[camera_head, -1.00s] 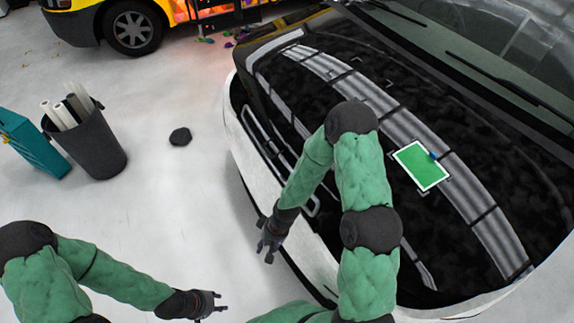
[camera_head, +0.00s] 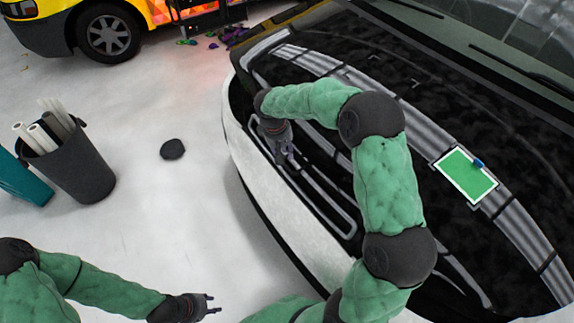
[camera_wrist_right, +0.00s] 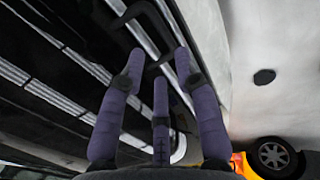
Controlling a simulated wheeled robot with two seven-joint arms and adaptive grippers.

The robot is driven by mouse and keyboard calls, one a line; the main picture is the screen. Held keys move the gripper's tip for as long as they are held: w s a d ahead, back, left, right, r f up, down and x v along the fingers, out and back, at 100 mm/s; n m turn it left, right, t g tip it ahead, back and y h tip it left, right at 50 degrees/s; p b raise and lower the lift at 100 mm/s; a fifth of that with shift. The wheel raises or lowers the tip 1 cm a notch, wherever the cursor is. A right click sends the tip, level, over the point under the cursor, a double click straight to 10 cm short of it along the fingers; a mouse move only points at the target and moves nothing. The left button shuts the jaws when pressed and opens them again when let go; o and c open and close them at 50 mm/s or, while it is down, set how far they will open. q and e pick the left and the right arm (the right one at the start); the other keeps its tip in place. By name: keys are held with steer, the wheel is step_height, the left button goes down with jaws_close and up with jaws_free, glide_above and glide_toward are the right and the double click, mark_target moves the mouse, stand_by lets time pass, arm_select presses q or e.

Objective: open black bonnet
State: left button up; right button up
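The black bonnet (camera_head: 405,105) with grey stripes lies down over the front of the white car, and looks closed. My right gripper (camera_head: 285,153) is over the car's front grille (camera_head: 325,190), near the bonnet's front edge. In the right wrist view, my right gripper (camera_wrist_right: 160,66) has its purple fingers spread, with nothing visible between them; dark grille bars lie beyond. I cannot tell whether the fingertips touch the car. My left gripper (camera_head: 212,304) is open and empty above the floor, left of the car.
A green card (camera_head: 465,175) and a small blue item (camera_head: 478,163) lie on the bonnet. A grey bin (camera_head: 72,170) with rolls stands at the left, and a dark lump (camera_head: 172,149) lies on the open floor. A yellow vehicle (camera_head: 70,25) is at the back.

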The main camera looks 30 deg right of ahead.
mark_target(287, 166)
steer(key=f+b, duration=0.1)
steer(key=f, duration=0.2)
steer(key=d+f+b, duration=0.1)
steer(key=f, duration=0.3)
steer(key=shift+d+f, duration=0.15)
steer(key=shift+d, duration=0.05)
steer(key=shift+a, duration=0.1)
jaws_close()
